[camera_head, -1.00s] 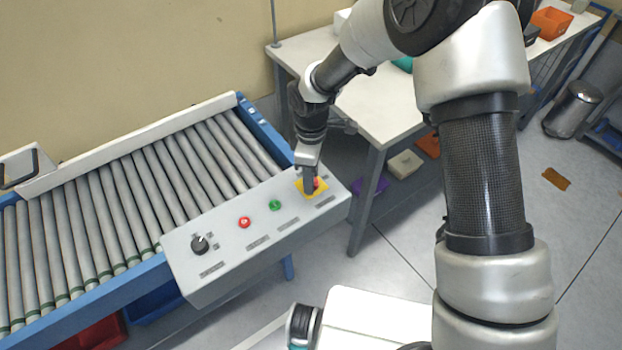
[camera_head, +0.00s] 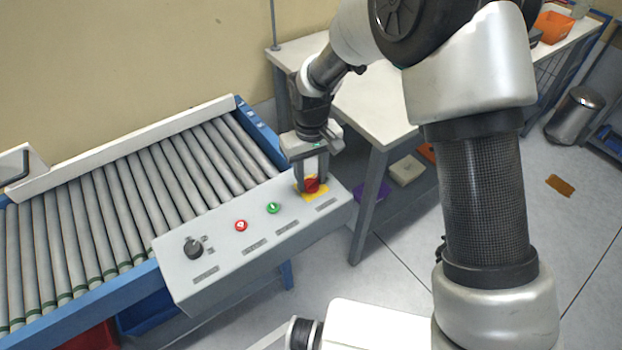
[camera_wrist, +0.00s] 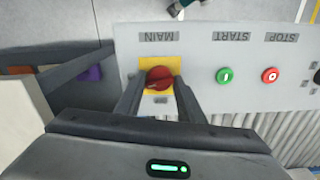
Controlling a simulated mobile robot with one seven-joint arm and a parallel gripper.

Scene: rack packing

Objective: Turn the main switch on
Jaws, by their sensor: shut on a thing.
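The main switch (camera_head: 311,184) is a red rotary knob on a yellow plate at the right end of the grey control panel (camera_head: 222,262). In the wrist view the red knob (camera_wrist: 159,78) sits on its yellow plate below the label MAIN. My gripper (camera_head: 312,186) is over the switch from above, with one finger on each side of the knob. In the wrist view my gripper (camera_wrist: 158,88) is shut on the red knob. The parts of the knob between the fingers are partly hidden.
A green start button (camera_head: 273,208), a red stop button (camera_head: 241,225) and a black selector knob (camera_head: 194,247) sit along the panel. The roller conveyor (camera_head: 130,195) lies behind it. A white table (camera_head: 372,118) stands behind and right of the panel.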

